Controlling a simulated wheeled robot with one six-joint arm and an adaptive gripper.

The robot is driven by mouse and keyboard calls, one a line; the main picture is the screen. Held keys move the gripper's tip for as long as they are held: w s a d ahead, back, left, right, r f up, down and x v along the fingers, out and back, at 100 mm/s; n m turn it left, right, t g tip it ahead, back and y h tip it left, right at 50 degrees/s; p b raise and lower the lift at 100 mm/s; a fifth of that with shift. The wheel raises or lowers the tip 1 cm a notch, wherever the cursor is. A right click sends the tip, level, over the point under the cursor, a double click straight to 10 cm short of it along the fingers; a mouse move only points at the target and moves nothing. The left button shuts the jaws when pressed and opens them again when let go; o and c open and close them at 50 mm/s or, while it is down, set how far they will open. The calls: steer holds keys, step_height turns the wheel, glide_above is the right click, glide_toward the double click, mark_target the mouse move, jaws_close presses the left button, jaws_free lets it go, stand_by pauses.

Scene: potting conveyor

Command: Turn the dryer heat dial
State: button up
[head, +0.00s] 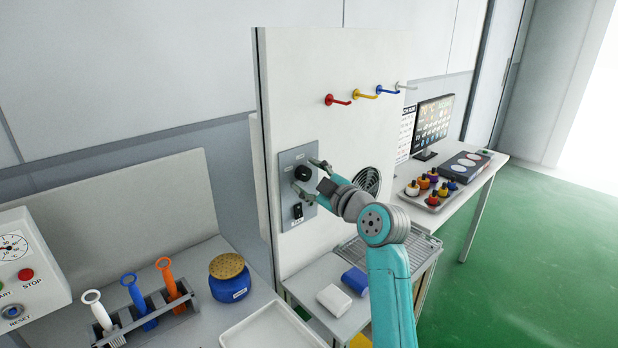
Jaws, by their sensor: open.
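The dryer's heat dial is a round black knob (303,174) on the upper part of a grey control plate (287,215). The plate is fixed to the side of a tall white cabinet (290,90). My gripper (306,175) is open at the dial, with one finger above it and to the right and the other below it. I cannot tell whether either finger touches the dial. A black switch (297,211) sits below the dial on the same plate.
Coloured hooks (363,95) stick out above. A round vent (367,181) is right of the plate. A white block (334,300) and a blue block (355,281) lie on the shelf below. A blue jar (229,285) and a tool rack (150,318) stand at left.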

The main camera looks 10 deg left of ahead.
steer(key=c, duration=1.1)
steer(key=shift+c, duration=0.2)
steer(key=m, duration=0.5)
steer(key=shift+m+g, duration=0.3)
steer(key=shift+g, duration=0.1)
steer(key=m, duration=0.6)
steer(key=shift+w+d+r+g, duration=0.1)
steer(key=shift+w+g, duration=0.05)
steer(key=shift+g, duration=0.15)
steer(key=m, duration=0.5)
steer(key=shift+m+g, duration=0.4)
steer(key=m+y, duration=0.1)
steer(key=m, duration=0.3)
steer(key=shift+w+d+m+g, duration=0.1)
steer(key=shift+w+m+g, duration=0.05)
steer(key=shift+m+g, duration=0.2)
